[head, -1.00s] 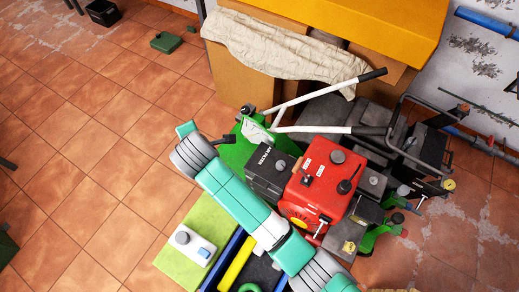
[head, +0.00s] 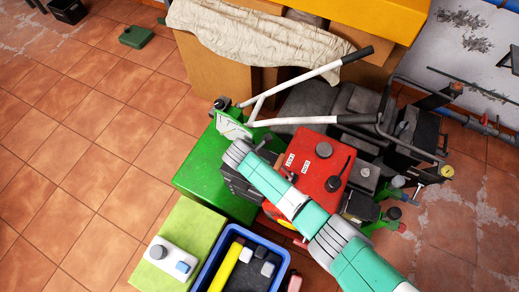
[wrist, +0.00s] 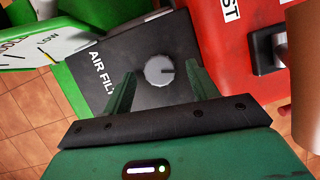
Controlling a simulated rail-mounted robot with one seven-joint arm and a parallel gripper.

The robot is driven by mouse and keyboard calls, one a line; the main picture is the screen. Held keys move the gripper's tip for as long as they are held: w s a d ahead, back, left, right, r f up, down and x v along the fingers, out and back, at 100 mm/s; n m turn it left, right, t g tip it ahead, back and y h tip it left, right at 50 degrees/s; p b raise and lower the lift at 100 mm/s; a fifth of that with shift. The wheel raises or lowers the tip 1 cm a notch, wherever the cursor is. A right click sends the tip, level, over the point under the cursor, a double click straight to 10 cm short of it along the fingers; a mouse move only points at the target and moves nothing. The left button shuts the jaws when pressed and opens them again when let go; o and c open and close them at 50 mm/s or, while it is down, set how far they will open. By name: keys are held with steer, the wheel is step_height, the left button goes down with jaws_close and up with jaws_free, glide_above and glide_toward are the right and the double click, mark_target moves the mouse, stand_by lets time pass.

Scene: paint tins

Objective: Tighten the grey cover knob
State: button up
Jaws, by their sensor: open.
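The grey cover knob (wrist: 159,71) is a round knob with a dark mark at its right side, on top of the dark air filter box (wrist: 140,58). In the wrist view my gripper (wrist: 161,75) is open, with one green finger on each side of the knob. Narrow gaps show between the fingers and the knob, and I cannot tell how far down the tips reach. In the head view my arm covers the knob and most of the box, and the fingers are hidden.
A red tank (head: 310,185) with a grey cap and black lever stands right of the box. White handles with black grips (head: 300,82) pass behind it. A green deck (head: 205,180) lies left. A blue tray (head: 217,252) with loose pieces sits in front.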

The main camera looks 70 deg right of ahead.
steer(key=shift+d+f, duration=0.2)
steer(key=shift+f, duration=0.15)
steer(key=c, duration=1)
